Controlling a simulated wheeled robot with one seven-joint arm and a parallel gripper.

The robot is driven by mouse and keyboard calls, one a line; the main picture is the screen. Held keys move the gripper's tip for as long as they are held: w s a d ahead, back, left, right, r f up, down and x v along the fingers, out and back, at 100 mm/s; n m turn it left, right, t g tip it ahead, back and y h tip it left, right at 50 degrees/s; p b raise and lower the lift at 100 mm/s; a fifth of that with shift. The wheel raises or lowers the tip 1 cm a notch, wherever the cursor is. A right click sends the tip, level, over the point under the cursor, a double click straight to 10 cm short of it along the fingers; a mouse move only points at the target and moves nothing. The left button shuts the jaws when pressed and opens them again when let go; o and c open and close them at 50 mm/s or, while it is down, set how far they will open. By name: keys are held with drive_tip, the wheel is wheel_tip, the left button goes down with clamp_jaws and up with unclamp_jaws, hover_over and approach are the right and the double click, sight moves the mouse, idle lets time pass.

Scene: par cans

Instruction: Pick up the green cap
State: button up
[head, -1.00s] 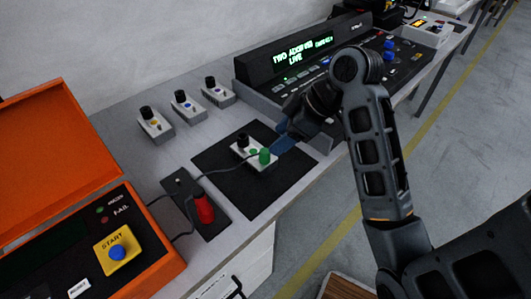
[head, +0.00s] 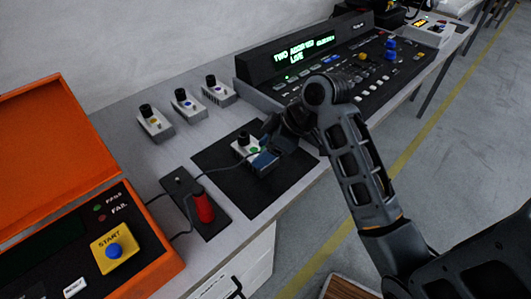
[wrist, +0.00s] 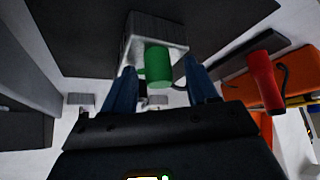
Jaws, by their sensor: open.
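The green cap (wrist: 158,63) shows in the wrist view as a short cylinder against the face of a small grey-white box (wrist: 136,42). My gripper (wrist: 161,72) is open, with one blue finger on each side of the cap. I cannot tell whether either finger touches it. In the head view my gripper (head: 266,160) is over the front right of the box (head: 241,150) on the black mat (head: 222,178). A blue finger hides the cap there; a green dot shows on the box top.
A red handle (head: 204,208) stands on a dark plate left of the mat, with a cable. Three similar boxes (head: 186,104) stand behind. An orange case (head: 150,235) is at left; a black console (head: 330,65) is behind my arm. The table's front edge is close to the mat.

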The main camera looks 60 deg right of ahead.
drive_tip(key=shift+c, duration=0.4)
clamp_jaws()
drive_tip(key=shift+r, duration=0.55)
drive_tip(key=r, duration=0.2)
drive_tip(key=r+p, duration=0.1)
drive_tip(key=shift+s+d+r, duration=0.2)
drive_tip(key=shift+d+r, duration=0.1)
drive_tip(key=shift+r, duration=0.05)
drive_tip(key=s+d+r+p, duration=0.6)
drive_tip(key=s+d+p, duration=0.1)
drive_tip(key=s, duration=0.1)
drive_tip(key=shift+d+r+p, duration=0.15)
drive_tip(key=shift+d+p, duration=0.15)
drive_tip(key=shift+d, duration=0.05)
